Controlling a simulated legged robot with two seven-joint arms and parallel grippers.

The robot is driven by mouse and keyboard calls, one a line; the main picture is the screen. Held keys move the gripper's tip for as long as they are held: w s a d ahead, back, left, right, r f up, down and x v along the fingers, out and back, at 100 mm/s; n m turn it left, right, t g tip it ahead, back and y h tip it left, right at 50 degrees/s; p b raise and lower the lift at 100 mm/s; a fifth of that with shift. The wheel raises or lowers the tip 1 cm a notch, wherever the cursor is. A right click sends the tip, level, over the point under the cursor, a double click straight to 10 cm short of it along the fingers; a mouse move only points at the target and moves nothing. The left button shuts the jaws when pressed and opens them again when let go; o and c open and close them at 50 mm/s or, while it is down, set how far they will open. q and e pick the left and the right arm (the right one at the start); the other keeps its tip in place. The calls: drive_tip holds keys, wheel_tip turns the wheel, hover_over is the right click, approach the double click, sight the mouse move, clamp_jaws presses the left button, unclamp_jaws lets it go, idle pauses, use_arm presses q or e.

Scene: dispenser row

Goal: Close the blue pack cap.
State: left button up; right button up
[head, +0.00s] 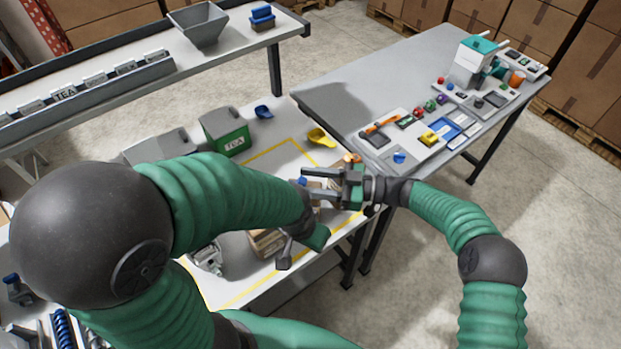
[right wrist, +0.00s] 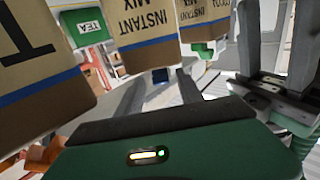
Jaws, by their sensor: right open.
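A small blue cap (head: 303,181) shows by my right gripper (head: 308,183) in the head view; whether it is open or closed is too small to tell. The right gripper's fingers are apart with nothing between them. Tan instant-mix packs with blue bands (right wrist: 148,28) stand close to it in the right wrist view, which looks upside down. A tan pack (head: 266,242) also shows below my left arm in the head view. My left gripper (right wrist: 276,35) has its fingers apart; in the head view it is partly hidden by its own arm.
A green TEA bin (head: 226,131), a blue scoop (head: 263,112) and a yellow scoop (head: 320,137) are on the white table, behind the packs. An orange cap (head: 353,158) is near the right gripper. A grey side table (head: 350,85) holds small parts at right.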

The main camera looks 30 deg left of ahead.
clamp_jaws()
